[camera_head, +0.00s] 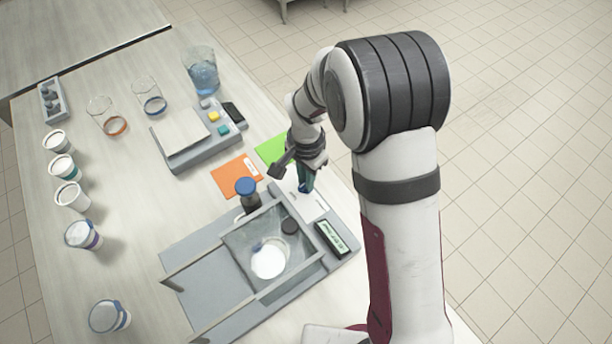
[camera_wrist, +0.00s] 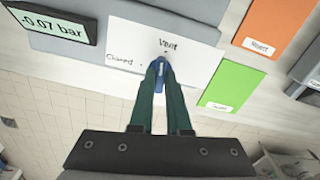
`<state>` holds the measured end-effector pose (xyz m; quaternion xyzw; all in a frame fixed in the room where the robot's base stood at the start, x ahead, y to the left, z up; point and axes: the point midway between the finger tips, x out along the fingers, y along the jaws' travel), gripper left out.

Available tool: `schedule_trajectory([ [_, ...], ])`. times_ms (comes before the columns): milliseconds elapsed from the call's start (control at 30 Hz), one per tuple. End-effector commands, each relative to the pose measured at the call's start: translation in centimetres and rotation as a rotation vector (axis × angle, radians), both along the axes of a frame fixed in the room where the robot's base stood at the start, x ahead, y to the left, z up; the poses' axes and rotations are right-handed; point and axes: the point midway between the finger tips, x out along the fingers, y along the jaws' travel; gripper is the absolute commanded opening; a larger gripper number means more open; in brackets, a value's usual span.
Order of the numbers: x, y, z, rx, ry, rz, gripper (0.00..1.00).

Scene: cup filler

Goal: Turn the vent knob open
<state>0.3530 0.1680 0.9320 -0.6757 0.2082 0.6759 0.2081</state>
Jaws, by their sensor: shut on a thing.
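The blue vent knob (camera_wrist: 160,76) sits on a white plate (camera_wrist: 195,66) marked "Vent" at the top and "Closed" to the left. My gripper (camera_wrist: 159,72) has its two green fingers shut on the knob, one on each side. The knob's upper end lies just below the small mark under "Vent". The fingers hide part of the knob. In the head view, my gripper (camera_head: 305,188) reaches down to the plate (camera_head: 312,207) at the back right of the grey chamber unit. A display (camera_wrist: 52,25) beside the plate reads -0.07 bar.
The chamber (camera_head: 205,285) holds a white round item (camera_head: 268,260). A blue-capped bottle (camera_head: 246,190) stands behind it. An orange card (camera_head: 236,176) and a green card (camera_head: 270,150) lie near my gripper. Several cups line the table's left side. A scale-like device (camera_head: 195,150) stands further back.

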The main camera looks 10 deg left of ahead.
Motion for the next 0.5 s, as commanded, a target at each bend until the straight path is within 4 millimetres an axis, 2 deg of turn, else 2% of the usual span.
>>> schedule_trajectory([
  [233, 0.01, 0.0, 0.07, 0.001, -0.001, -0.129, 0.0],
  [500, 0.01, 0.0, 0.07, 0.0, 0.0, -0.194, 0.0],
])
